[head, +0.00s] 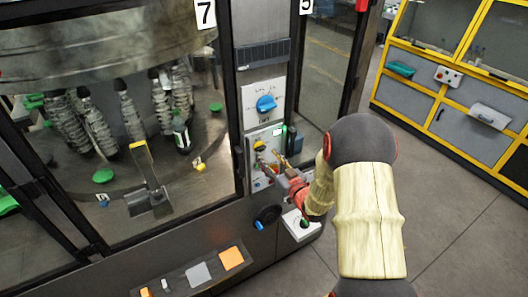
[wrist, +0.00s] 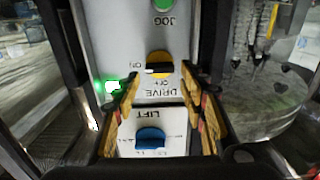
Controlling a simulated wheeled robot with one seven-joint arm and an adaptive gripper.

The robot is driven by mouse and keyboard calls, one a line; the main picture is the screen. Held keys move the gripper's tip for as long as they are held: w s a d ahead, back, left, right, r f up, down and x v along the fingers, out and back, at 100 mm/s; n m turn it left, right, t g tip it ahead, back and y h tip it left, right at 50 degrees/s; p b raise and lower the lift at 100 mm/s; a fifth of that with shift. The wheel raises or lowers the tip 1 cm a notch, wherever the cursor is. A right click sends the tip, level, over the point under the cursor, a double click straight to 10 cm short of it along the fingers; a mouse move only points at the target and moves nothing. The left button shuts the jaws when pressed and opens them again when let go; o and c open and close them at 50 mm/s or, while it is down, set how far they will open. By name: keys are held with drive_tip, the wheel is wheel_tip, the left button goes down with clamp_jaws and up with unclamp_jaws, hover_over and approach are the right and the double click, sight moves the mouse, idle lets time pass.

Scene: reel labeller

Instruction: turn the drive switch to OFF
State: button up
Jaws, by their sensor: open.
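The drive switch (wrist: 158,58) is a round yellow knob with a dark and white bar, on a pale panel marked DRIVE. In the wrist view its bar lies level, in line with the ON label at its left; the OFF label is below the knob. The yellow knob also shows in the head view (head: 259,146). My gripper (wrist: 160,88) is open and empty, with a wooden-looking finger on each side of the DRIVE label. The fingertips point at the switch and look apart from it. My gripper (head: 275,164) is in front of the lower panel in the head view.
A blue LIFT switch (wrist: 150,138) sits between the fingers, nearer my palm. A green lamp (wrist: 112,86) glows beside the left finger. A green JOG button (wrist: 163,5) lies beyond. Glass doors flank the panel column.

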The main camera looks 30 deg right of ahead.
sight(262, 150)
drive_tip(key=shift+w+a, duration=0.1)
drive_tip(key=shift+w, duration=1.85)
drive_tip(key=shift+c, duration=0.2)
drive_tip(key=c, duration=0.8)
